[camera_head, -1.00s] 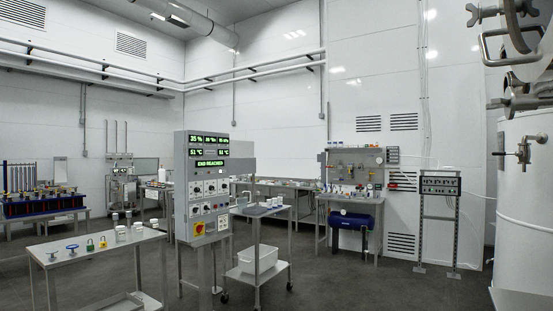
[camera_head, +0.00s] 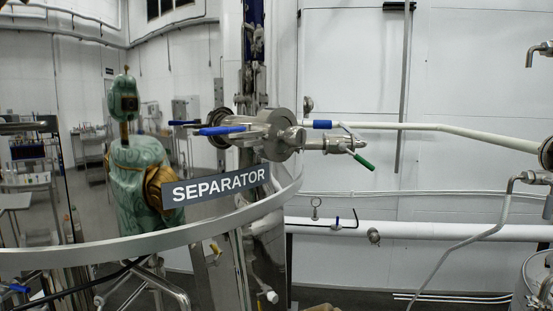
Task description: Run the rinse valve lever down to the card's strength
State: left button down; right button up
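I cannot tell which handle is the rinse valve lever. A blue lever (camera_head: 222,130) sticks out to the left from a steel fitting (camera_head: 268,130) on the polished separator tank, beside its "SEPARATOR" sign (camera_head: 216,186). A green-handled lever (camera_head: 363,161) slants down to the right from a small valve (camera_head: 330,143) on the right of that fitting. A blue grip (camera_head: 322,124) lies level just above this valve. No card can be made out. Neither of my grippers shows directly.
The shiny tank wall mirrors the room and my own green body. A metal rim (camera_head: 150,242) curves across the front. A white pipe (camera_head: 430,127) runs right from the fittings, and a thicker one (camera_head: 450,231) runs low along the wall. Bent steel tubing (camera_head: 468,240) stands at right.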

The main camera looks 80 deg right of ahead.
aim_at(342, 147)
jog(key=k+l+z, duration=0.1)
jog(key=z, duration=0.75)
jog(key=k+l+z, duration=0.1)
jog(key=z, duration=0.3)
jog(key=l+z, duration=0.25)
jog(key=z, duration=0.15)
jog(key=l+z, duration=0.1)
jog(key=z, duration=0.35)
